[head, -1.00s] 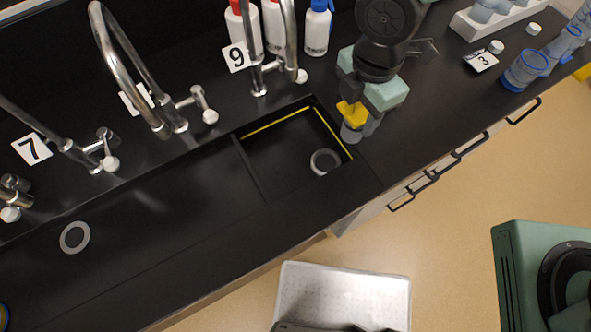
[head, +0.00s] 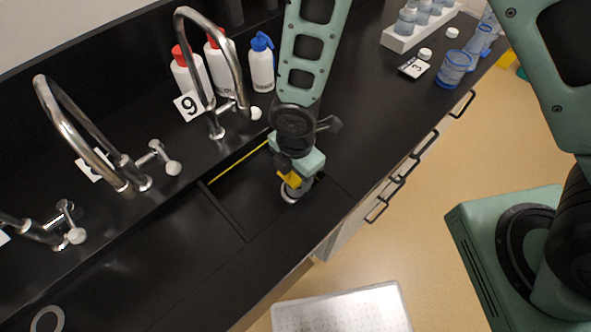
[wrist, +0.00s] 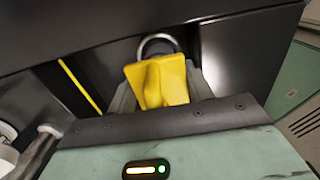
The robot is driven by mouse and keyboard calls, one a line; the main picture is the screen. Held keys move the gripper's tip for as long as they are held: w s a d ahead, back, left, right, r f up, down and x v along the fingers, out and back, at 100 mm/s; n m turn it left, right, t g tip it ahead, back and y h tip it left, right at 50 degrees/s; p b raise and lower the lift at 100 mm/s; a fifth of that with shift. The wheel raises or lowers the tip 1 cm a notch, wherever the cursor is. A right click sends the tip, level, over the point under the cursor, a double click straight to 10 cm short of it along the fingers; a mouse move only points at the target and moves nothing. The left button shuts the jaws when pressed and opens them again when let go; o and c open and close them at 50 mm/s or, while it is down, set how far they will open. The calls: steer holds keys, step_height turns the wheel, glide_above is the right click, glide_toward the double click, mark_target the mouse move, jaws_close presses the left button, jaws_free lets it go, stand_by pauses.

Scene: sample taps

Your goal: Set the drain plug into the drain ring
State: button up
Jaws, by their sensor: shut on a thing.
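The drain plug has a yellow grip (head: 289,178), and a grey part shows below it. My gripper (head: 298,186) is shut on the plug, inside the right basin. The pale drain ring (head: 290,196) shows directly beneath and is partly hidden by the plug and gripper. In the wrist view the yellow plug (wrist: 158,84) sits between the fingers, and the ring's far arc (wrist: 157,37) curves just beyond it. I cannot tell whether the plug touches the ring or is seated in it.
A divider (head: 226,215) separates this basin from the left one, where another pale ring (head: 48,319) lies. Steel taps (head: 222,110) stand along the back, with white bottles (head: 262,70) behind. The right counter holds blue-rimmed cups (head: 453,68) and a label card (head: 414,67).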

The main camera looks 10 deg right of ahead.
steer(key=shift+f+b, duration=0.3)
steer(key=o, duration=1)
steer(key=shift+c, duration=0.2)
step_height(320, 180, up, 13)
steer(key=shift+f, duration=0.1)
steer(key=s+d+r+m, duration=0.8)
steer(key=s+r+m, duration=0.3)
steer(key=m, duration=0.6)
steer(key=shift+s+r+y, duration=0.15)
steer(key=shift+r+y, duration=0.15)
steer(key=shift+r, duration=0.05)
